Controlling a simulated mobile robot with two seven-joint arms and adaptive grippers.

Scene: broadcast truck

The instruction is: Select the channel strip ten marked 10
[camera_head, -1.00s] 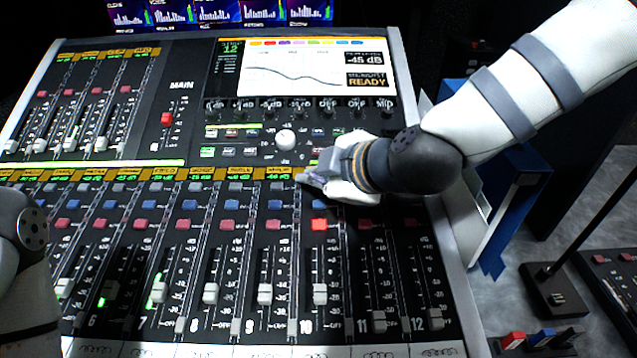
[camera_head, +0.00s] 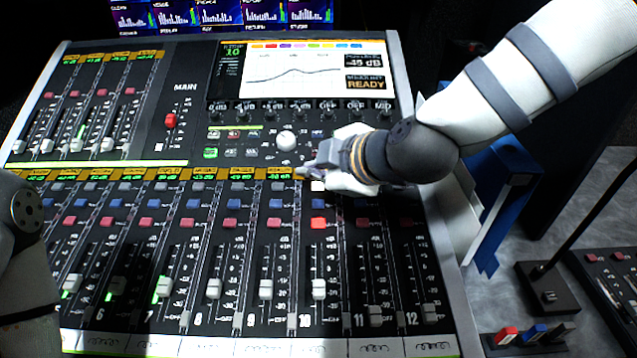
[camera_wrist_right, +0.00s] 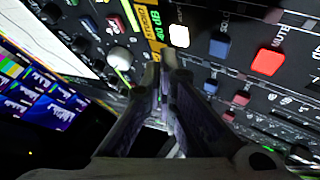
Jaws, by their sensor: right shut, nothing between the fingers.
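The channel strip marked 10 (camera_head: 306,321) is on the lower right part of the mixing console. Its top button (camera_head: 317,186) is lit white and also shows in the wrist view (camera_wrist_right: 179,36). Below it are a blue button and a brightly lit red button (camera_head: 319,223); its fader cap (camera_head: 319,289) sits low. My right gripper (camera_head: 306,172) is shut and empty, its tips just above the white button; the wrist view shows the closed fingers (camera_wrist_right: 158,68) beside it, apparently apart. The console screen (camera_head: 302,72) reads 10 at its upper left. My left gripper is out of view.
Neighbouring strips 9 (camera_head: 249,321) and 11 (camera_head: 360,321) have close-set buttons and faders. A round white knob (camera_head: 286,140) stands above the strips. A blue-and-white panel (camera_head: 497,205) and a black stand (camera_head: 549,290) are right of the console.

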